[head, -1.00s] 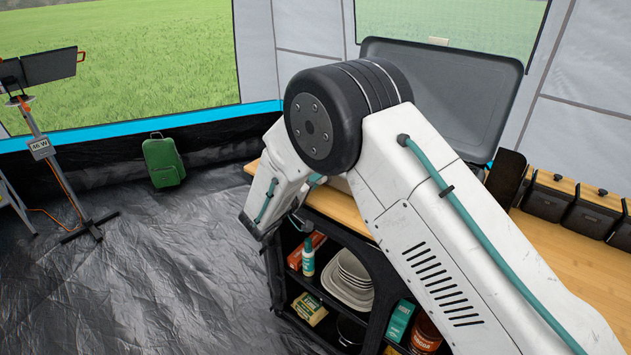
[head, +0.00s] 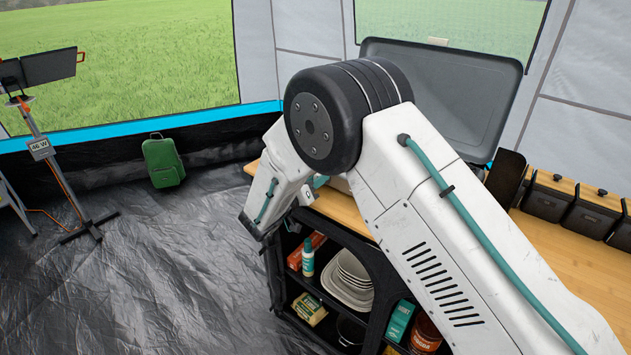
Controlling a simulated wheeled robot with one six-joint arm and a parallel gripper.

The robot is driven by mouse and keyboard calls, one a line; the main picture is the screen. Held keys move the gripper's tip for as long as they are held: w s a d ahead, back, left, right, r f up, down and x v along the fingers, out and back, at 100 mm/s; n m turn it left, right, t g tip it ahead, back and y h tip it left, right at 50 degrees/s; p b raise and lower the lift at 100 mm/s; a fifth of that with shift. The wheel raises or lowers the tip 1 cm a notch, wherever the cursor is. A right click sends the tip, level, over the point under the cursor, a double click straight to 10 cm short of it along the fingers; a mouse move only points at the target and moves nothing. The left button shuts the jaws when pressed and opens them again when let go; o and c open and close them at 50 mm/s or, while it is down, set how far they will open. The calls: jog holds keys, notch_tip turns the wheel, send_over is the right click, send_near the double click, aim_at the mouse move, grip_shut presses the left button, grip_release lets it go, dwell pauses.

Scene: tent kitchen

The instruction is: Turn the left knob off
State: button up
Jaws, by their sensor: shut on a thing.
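The stove stands on the wooden counter, with its grey lid (head: 445,88) raised at the back. My arm covers most of the stove's body, and only a small pale strip of it shows beside the arm. The left knob is hidden behind my arm. I cannot see what the gripper touches or how the knob is turned.
The wooden counter (head: 565,262) runs right, with black lidded boxes (head: 594,210) along its back. Below is a black shelf unit with plates (head: 352,278), bottles and packets.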

dwell(0.4)
jog(key=o, duration=1)
jog(key=shift+c, duration=0.2)
jog(key=shift+a, duration=0.1)
jog(key=v, duration=0.7)
jog(key=shift+s+a, duration=0.25)
jog(key=shift+s, duration=0.1)
